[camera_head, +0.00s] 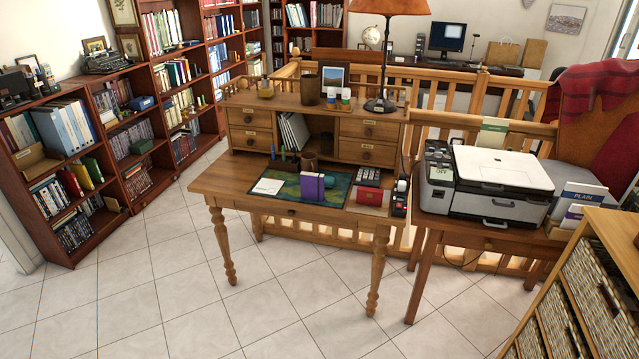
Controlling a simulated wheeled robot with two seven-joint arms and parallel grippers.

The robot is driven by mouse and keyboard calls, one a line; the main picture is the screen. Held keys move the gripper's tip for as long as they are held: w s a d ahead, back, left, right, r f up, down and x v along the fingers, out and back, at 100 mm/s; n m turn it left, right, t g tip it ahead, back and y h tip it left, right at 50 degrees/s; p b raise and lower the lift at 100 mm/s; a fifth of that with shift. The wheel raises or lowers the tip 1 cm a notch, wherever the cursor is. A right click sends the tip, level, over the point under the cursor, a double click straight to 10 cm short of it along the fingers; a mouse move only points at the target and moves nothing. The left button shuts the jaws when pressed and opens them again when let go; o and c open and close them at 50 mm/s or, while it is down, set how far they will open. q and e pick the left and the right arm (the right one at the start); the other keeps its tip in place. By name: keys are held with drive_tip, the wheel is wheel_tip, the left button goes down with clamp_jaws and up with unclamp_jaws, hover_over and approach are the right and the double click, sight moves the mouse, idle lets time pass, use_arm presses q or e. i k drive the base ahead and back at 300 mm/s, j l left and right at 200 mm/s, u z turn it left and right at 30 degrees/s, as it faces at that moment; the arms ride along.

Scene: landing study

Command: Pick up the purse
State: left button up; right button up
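I cannot make out a clear purse. A small upright purple item (311,187) stands on the dark green desk mat (338,193) on the wooden writing desk (222,185); it could be a purse or a notebook. Neither of my grippers shows in the head view.
A printer (492,182) stands on a side table right of the desk. A lamp (385,60) stands on the desk hutch (325,122). Bookshelves (120,142) line the left, and a drawer unit with woven fronts (578,285) stands front right. The tiled floor before the desk is clear.

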sight(367, 197)
drive_tip(key=z, duration=0.2)
drive_tip(key=i+j+z, duration=0.85)
drive_tip(key=j, duration=0.2)
drive_tip(key=k, duration=0.05)
